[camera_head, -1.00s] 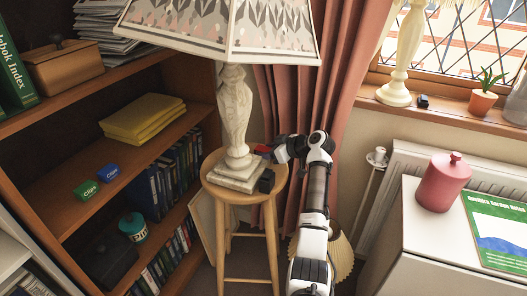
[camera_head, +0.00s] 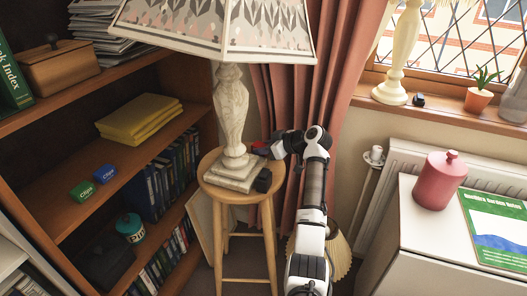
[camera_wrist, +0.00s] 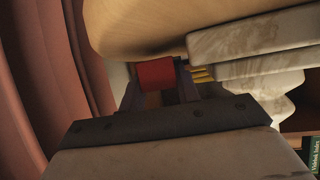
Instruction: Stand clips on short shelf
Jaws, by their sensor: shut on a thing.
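My gripper (camera_head: 270,148) is beside the lamp base, above the back of the round stool. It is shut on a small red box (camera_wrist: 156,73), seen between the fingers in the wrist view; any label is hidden. The red box also shows as a small patch in the head view (camera_head: 260,147). A green Clips box (camera_head: 81,191) and a blue Clips box (camera_head: 105,174) stand side by side on the bookcase's middle shelf (camera_head: 140,155), near its front left.
A tall lamp (camera_head: 232,115) stands on the wooden stool (camera_head: 225,193), with a small black object (camera_head: 263,180) at its foot. Bare shelf lies between cloths and clips. Curtains (camera_head: 330,90) hang behind my arm.

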